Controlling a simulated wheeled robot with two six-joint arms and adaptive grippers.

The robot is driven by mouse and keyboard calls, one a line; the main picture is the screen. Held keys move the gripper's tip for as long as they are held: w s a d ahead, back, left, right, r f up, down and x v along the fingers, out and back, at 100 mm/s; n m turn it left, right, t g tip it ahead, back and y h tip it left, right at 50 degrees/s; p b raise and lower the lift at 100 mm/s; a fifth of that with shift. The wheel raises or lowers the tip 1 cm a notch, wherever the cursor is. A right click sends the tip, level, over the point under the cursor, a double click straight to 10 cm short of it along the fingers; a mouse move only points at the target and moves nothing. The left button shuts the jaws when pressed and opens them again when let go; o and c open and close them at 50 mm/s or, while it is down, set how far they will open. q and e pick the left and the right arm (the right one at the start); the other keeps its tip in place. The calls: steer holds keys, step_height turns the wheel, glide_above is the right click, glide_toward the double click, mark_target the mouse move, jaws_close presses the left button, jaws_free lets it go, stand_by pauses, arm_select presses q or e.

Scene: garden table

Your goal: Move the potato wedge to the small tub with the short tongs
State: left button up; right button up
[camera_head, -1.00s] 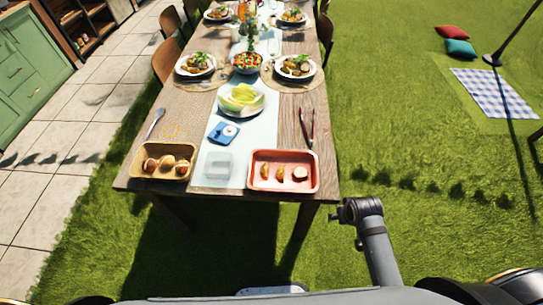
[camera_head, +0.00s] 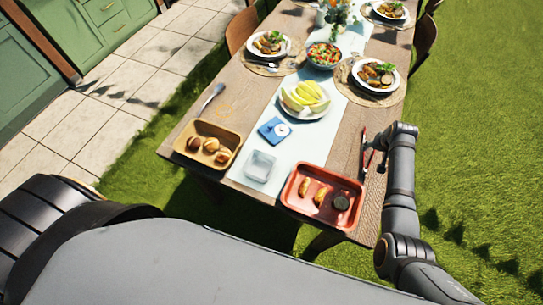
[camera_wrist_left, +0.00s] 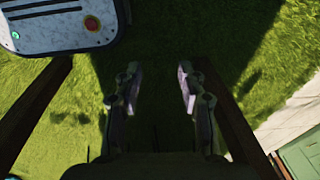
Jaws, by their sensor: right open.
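The red-and-dark tongs (camera_head: 363,152) lie on the table's right side. My right gripper (camera_head: 373,160) is open right beside them; I cannot tell whether it touches them. Two potato wedges (camera_head: 319,197) (camera_head: 304,186) lie in the red tray (camera_head: 328,223) at the table's near end, beside a dark round piece (camera_head: 341,202). The small clear tub (camera_head: 259,166) stands left of the red tray and looks empty. My left gripper (camera_wrist_left: 158,88) is open and empty over grass in the left wrist view.
A tan tray (camera_head: 222,133) with several round items stands left of the tub. A blue scale-like object (camera_head: 274,130) and a plate of yellow-green pieces (camera_head: 306,99) stand behind. A silver utensil (camera_head: 212,98) lies left. Plated meals are farther back.

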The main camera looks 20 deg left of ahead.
mark_target(367, 157)
steer(key=b+x, duration=0.3)
steer(key=b, duration=0.2)
steer(key=shift+s+f, duration=0.1)
steer(key=shift+s, duration=0.05)
steer(key=b+x, duration=0.3)
steer(key=b, duration=0.1)
steer(key=shift+f, duration=0.3)
steer(key=shift+w+f+b, duration=0.55)
steer(key=shift+f+b, duration=0.2)
steer(key=shift+f, duration=0.05)
arm_select(q)
step_height(367, 157, down, 11)
steer(key=s, duration=0.2)
steer(key=shift+r, duration=0.2)
arm_select(e)
steer(key=c, duration=0.7)
steer(key=shift+s, duration=0.1)
